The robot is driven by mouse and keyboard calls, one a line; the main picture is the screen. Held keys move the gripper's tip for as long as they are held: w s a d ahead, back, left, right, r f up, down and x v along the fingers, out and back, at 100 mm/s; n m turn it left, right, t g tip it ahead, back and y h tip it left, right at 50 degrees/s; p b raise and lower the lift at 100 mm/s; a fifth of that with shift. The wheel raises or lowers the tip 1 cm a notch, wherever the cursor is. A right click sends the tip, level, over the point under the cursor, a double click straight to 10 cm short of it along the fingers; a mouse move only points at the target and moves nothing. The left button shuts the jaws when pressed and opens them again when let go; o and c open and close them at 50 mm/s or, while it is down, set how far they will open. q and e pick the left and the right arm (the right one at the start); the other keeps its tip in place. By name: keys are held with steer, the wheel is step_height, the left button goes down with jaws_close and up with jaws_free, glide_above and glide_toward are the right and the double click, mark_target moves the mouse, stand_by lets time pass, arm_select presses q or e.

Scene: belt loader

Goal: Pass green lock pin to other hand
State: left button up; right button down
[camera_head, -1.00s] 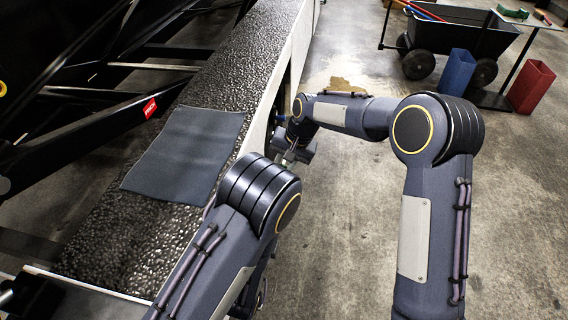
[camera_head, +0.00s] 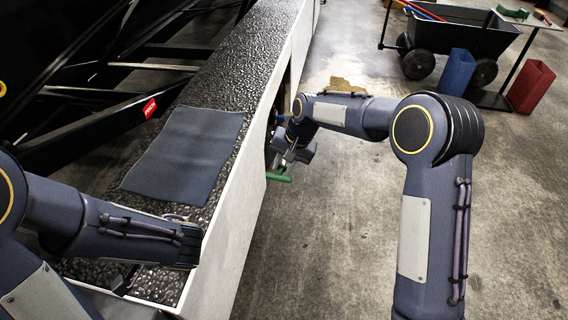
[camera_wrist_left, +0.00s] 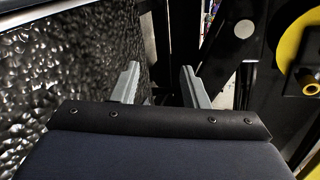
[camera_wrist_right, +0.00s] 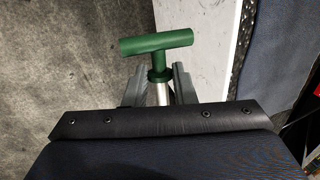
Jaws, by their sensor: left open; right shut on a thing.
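The green lock pin (camera_wrist_right: 157,44) has a green T-shaped handle and a metal shank. My right gripper (camera_wrist_right: 160,86) is shut on the shank just below the handle. In the head view the green handle (camera_head: 279,178) shows below my right gripper (camera_head: 291,157), beside the belt's white side wall. My left gripper (camera_wrist_left: 161,80) is open with nothing between its fingers. In the head view it is at the lower left over the belt, its fingers mostly hidden under the wrist. The two grippers are well apart.
The black textured belt (camera_head: 250,60) with a grey mat (camera_head: 185,155) lies between the arms. Its white side wall (camera_head: 235,235) stands beside the right gripper. A cart (camera_head: 455,40), blue bin (camera_head: 457,72) and red bin (camera_head: 531,86) stand far right. The floor is clear.

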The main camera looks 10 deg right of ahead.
arm_select(q)
steer(key=s+n+g+h, duration=0.1)
steer(key=s, duration=0.2)
steer(key=s+f+n+g+h, duration=0.1)
steer(key=s+g+h, duration=0.1)
steer(key=s+a+n+g+h, duration=0.1)
steer(key=s, duration=0.2)
steer(key=shift+s+f+n+g, duration=0.3)
steer(key=shift+f, duration=0.05)
steer(key=s+h, duration=0.1)
steer(key=s+d+h, duration=0.1)
steer(key=d+n+h, duration=0.1)
steer(key=shift+s+f+g, duration=0.25)
steer(key=shift+s+g, duration=0.05)
steer(key=shift+s, duration=0.1)
steer(key=d+h, duration=0.1)
steer(key=s+d+n+h, duration=0.1)
steer(key=d+h, duration=0.1)
steer(key=d+r+t+h, duration=0.1)
steer(key=d+h, duration=0.1)
steer(key=shift+s+n, duration=0.3)
steer(key=shift+s, duration=0.05)
steer(key=w+d+r+n+t+h, duration=0.1)
steer(key=w+d+r+t+h, duration=0.1)
steer(key=d+r+t+h, duration=0.2)
step_height(320, 180, up, 3)
steer(key=shift+d+f+t+h, duration=0.2)
steer(key=shift+d+t+h, duration=0.1)
steer(key=shift+d+t, duration=0.5)
